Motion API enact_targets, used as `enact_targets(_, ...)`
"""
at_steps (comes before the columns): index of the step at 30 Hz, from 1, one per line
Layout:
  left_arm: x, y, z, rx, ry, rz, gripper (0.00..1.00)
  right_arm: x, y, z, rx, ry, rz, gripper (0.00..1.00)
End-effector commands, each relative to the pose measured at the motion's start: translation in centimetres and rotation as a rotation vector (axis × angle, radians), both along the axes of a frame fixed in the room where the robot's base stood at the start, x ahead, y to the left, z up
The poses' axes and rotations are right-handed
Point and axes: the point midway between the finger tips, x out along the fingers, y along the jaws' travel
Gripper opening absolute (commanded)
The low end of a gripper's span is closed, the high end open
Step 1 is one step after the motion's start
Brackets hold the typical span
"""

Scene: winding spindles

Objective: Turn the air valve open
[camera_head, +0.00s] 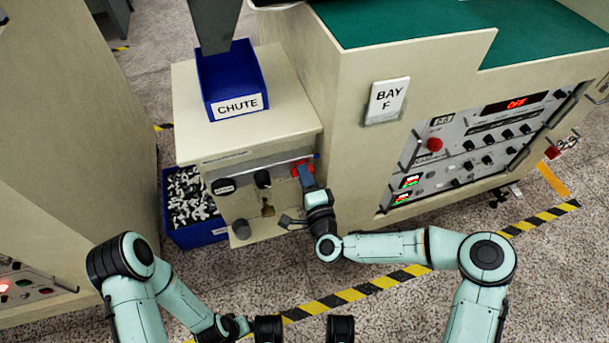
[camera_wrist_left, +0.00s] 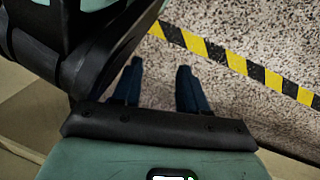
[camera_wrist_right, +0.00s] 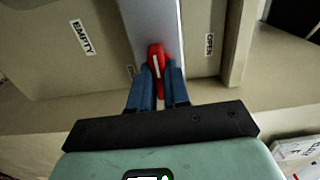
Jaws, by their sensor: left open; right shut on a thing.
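The air valve's red handle (camera_wrist_right: 157,62) with a white line on it shows in the right wrist view, between my right gripper's blue fingers (camera_wrist_right: 158,85). The right gripper is shut on it. In the head view the red handle (camera_head: 299,167) sits at the right of the cream cabinet's front panel, partly hidden by my right gripper (camera_head: 307,178). An "OPEN" label (camera_wrist_right: 209,45) is to the right of the handle in the right wrist view; another label beside the handle is mostly hidden. My left gripper (camera_wrist_left: 159,85) is open and empty above the floor.
The cabinet (camera_head: 190,95) carries a blue chute bin (camera_head: 234,80) on top. A blue crate (camera_head: 197,236) of metal parts stands at its left. The Bay F console (camera_head: 350,150) is at the right. Striped tape (camera_head: 345,297) crosses open floor in front.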

Motion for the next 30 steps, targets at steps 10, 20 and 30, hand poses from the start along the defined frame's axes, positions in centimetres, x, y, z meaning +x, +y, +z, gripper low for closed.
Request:
enact_targets(10,1.3,-0.2,1.1,0.003,-0.044,-0.003,0.43,0.0,0.1,0.2,-0.165,-0.057,0.001,0.00)
enact_targets(20,2.6,-0.4,2.2,0.005,-0.086,-0.006,0.43,0.0,0.1,0.2,-0.455,-0.152,0.000,0.00)
enact_targets(30,2.6,-0.4,2.1,0.005,-0.088,-0.006,0.43,0.0,0.1,0.2,-0.761,-0.252,-0.002,0.00)
